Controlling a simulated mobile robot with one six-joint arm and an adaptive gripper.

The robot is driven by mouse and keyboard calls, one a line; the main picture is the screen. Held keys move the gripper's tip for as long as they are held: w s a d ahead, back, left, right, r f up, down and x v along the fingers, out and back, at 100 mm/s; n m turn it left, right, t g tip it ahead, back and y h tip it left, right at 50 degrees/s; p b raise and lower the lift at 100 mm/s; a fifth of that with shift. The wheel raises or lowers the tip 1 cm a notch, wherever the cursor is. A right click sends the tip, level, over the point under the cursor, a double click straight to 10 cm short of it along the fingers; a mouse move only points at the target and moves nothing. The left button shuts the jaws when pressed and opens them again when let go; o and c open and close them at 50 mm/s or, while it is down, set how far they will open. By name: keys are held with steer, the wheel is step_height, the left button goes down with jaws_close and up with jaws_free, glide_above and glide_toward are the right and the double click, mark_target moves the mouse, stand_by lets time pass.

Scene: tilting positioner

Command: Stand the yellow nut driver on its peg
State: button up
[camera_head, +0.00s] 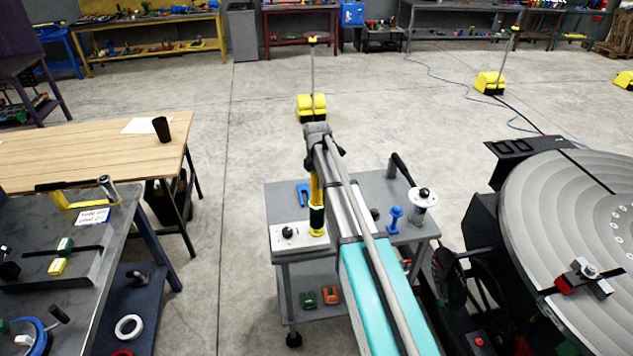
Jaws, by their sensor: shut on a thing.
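The yellow nut driver (316,231) is upright, with a dark band and a green ring along its length. Its upper part runs up to my gripper (312,168), which is shut on it and partly hidden by my own arm. The driver's lower end shows over the right part of a white plate (277,243) on the grey cart. A small dark knob (288,232) stands on the plate, left of the driver. The driver covers whatever is under it, so I cannot tell whether it touches the plate or is around a peg.
The grey cart (372,187) also holds a blue clamp-like piece (303,193), a blue upright piece (395,219) and a metal cylinder (421,207). A large round positioner table (560,205) stands at the right. A wooden table (80,150) is at the left. Open floor lies behind.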

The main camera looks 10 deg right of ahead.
steer(key=shift+f+b, duration=1.55)
steer(key=shift+f, duration=0.05)
stand_by(0.4)
steer(key=o, duration=1.4)
steer(key=shift+c, duration=0.2)
steer(key=shift+r, duration=0.1)
steer(key=shift+r+p, duration=3.45)
steer(key=shift+p, duration=0.05)
steer(key=shift+s, duration=0.1)
